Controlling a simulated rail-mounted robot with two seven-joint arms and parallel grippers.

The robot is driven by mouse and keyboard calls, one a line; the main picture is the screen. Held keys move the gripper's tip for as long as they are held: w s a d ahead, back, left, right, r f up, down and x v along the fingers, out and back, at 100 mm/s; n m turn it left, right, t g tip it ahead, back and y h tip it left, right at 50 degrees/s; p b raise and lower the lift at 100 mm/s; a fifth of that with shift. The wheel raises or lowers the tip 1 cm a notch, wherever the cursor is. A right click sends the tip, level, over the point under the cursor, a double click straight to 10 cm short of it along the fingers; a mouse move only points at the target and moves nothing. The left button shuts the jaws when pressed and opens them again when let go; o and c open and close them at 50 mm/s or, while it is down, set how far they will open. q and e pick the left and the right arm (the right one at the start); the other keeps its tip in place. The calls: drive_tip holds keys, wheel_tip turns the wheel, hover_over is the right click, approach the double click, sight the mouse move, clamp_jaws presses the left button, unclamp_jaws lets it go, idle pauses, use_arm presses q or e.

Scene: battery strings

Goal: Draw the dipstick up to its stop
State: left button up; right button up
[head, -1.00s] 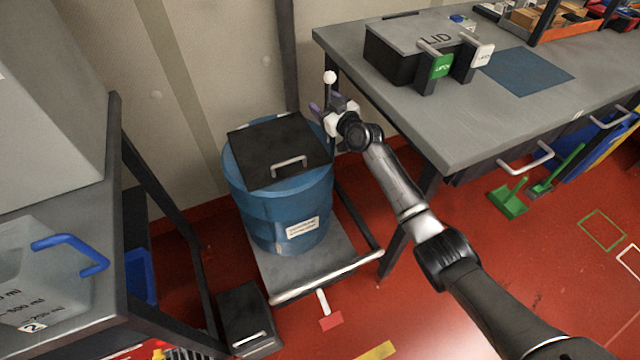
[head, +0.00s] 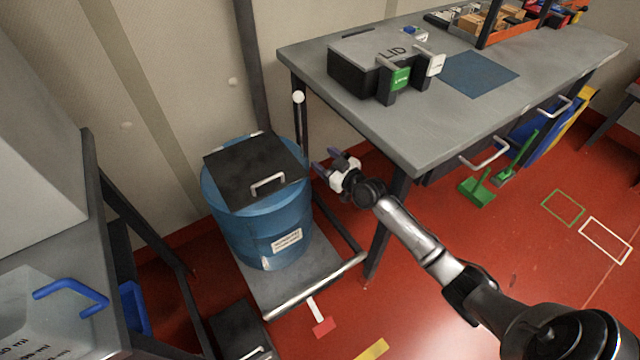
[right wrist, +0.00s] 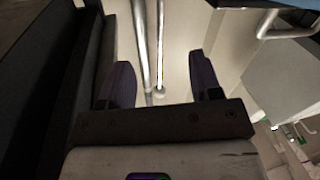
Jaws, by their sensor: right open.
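The dipstick shows in the head view as a thin upright rod with a white ball knob (head: 298,97) on top. It rises beside the back right of the blue drum (head: 262,225), well above the drum's black lid (head: 235,172). My right gripper (head: 326,160) is open and empty, to the right of the rod and below the knob, apart from it. In the right wrist view a thin pale rod (right wrist: 160,45) appears in line with the gap between the open fingers (right wrist: 160,78); its distance is unclear. My left gripper is out of view.
The grey workbench (head: 420,130) stands right of the drum, its leg close to my right arm. A black box with a lid (head: 362,72) sits on it. The drum stands on a low trolley (head: 275,290). Another bench (head: 105,200) is at left.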

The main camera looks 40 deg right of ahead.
drive_tip(key=s+a+r+n+g+y+p, duration=0.2)
drive_tip(key=s+a+r+g+p, duration=0.5)
drive_tip(key=s+a+r+p, duration=0.7)
drive_tip(key=s+a+y+p, duration=0.1)
drive_tip(key=a+p, duration=0.1)
drive_tip(key=p, duration=0.9)
drive_tip(key=shift+s+a+r, duration=0.15)
drive_tip(key=shift+s+a, duration=0.1)
drive_tip(key=shift+a, duration=0.05)
